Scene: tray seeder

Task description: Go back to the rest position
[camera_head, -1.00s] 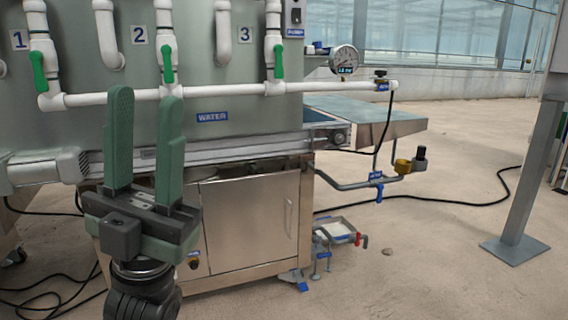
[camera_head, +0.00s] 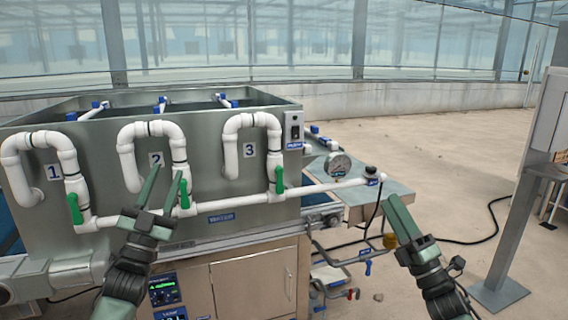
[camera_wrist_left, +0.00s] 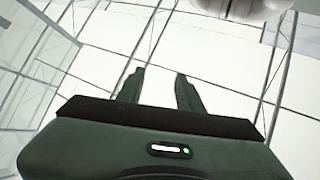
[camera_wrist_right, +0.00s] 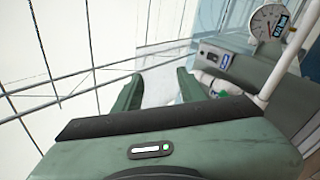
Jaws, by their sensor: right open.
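My left gripper (camera_head: 167,172) is raised in front of the grey water tank in the head view, its fingers pointing up and apart. In the left wrist view, the same gripper (camera_wrist_left: 159,74) has a clear gap between its fingers and nothing in it. My right gripper (camera_head: 391,199) is raised at the right, in front of the side table; its fingers overlap in the head view. In the right wrist view, this gripper (camera_wrist_right: 158,80) has its fingers spread with nothing between them. Neither gripper visibly holds anything.
The grey tank (camera_head: 95,150) carries white pipes and green valve handles (camera_head: 279,180) numbered 1 to 3. A pressure gauge (camera_head: 338,165) and side table (camera_head: 350,192) stand to its right. A grey post (camera_head: 513,235) stands far right. Open floor (camera_head: 440,150) lies behind.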

